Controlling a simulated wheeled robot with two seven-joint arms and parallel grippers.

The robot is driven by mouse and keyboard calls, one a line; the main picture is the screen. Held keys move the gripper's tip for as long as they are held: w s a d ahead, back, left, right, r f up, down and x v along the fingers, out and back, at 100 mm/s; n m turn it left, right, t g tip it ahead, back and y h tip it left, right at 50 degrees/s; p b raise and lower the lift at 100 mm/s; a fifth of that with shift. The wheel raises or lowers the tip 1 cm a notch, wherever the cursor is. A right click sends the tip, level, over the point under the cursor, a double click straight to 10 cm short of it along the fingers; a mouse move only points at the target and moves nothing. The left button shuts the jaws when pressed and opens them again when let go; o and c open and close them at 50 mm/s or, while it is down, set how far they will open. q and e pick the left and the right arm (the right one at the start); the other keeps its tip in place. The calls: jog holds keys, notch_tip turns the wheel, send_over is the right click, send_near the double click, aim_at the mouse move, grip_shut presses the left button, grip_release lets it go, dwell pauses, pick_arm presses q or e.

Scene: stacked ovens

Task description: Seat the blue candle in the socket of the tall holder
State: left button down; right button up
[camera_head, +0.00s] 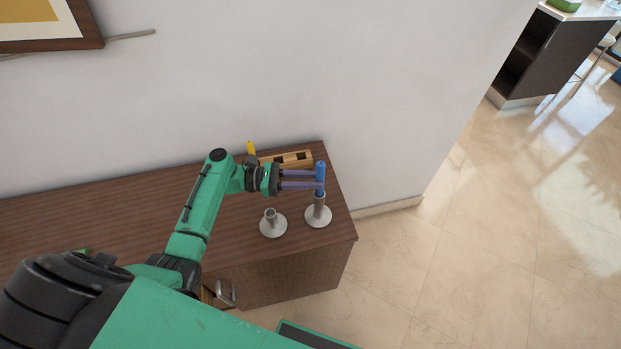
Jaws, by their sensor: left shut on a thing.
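The blue candle (320,170) is upright at the right end of the wooden cabinet top. My left gripper (317,180) is shut on it from the left, its two long purple fingers reaching across to it. The tall holder (318,214), grey with a round pale base, stands directly below the candle in this view. The candle's lower end meets the top of the holder's stem in the picture. I cannot tell whether it is inside the socket or just above it. My right gripper is not in view.
A shorter holder (272,226) stands left of the tall one. A wooden block with square holes (293,158) lies along the wall, and a yellow candle (251,148) stands by its left end. The cabinet top (90,220) is bare at the left. Its right edge is close to the tall holder.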

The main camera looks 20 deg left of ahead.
pick_arm(q)
jog(key=shift+f+b, duration=0.4)
jog(key=shift+f, duration=0.2)
jog(key=c, duration=0.6)
grip_release()
jog(key=shift+c, duration=0.2)
jog(key=b+v, duration=0.5)
jog(key=v, duration=0.9)
jog(key=shift+a, duration=0.25)
jog(key=shift+s, duration=0.1)
